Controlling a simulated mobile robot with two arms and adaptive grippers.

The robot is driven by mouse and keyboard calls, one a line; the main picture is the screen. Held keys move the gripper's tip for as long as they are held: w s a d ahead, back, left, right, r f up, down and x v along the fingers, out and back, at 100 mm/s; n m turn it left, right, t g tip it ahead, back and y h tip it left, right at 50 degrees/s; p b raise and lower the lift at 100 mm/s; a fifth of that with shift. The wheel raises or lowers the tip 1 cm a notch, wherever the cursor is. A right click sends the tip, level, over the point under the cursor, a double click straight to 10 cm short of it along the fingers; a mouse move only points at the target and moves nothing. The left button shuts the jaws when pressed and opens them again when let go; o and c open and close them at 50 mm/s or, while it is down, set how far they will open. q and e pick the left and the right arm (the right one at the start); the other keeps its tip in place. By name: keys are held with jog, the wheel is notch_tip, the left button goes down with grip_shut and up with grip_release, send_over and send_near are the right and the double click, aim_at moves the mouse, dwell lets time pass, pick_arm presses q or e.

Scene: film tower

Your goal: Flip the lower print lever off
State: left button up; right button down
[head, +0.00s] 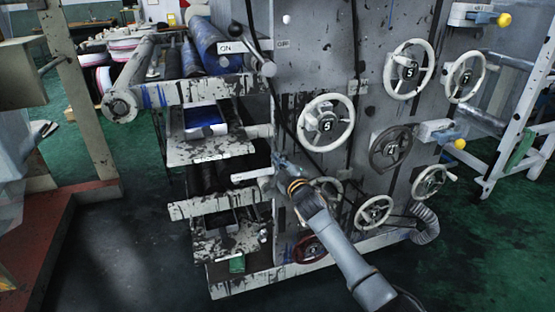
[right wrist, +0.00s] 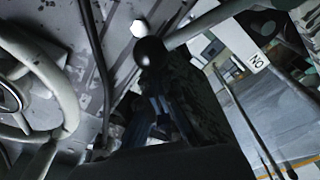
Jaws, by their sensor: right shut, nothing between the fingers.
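My right gripper (head: 281,162) reaches in from the lower right to the left edge of the machine's grey panel. Its fingers are shut and empty. In the right wrist view the dark fingers (right wrist: 155,118) sit just below a round black knob (right wrist: 150,52), which looks like a lever's end; I cannot tell whether they touch. A white plate (head: 252,175) is just left of the gripper in the head view. The wrist view shows a white ON label (right wrist: 250,58), turned on its side. The gripper hides much of the lower lever area in the head view. My left gripper is out of view.
Several handwheels, including a numbered white one (head: 325,122), cover the panel right of the gripper. A wheel rim (right wrist: 50,85) is close on the left in the wrist view. An upper ON label (head: 230,47) sits higher up. Green floor (head: 470,250) is open at right.

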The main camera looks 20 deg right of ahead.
jog(key=shift+d+f, duration=0.15)
jog(key=shift+d, duration=0.1)
dwell(0.3)
jog(key=s, duration=1.2)
jog(key=shift+d, duration=0.35)
jog(key=shift+f, duration=0.2)
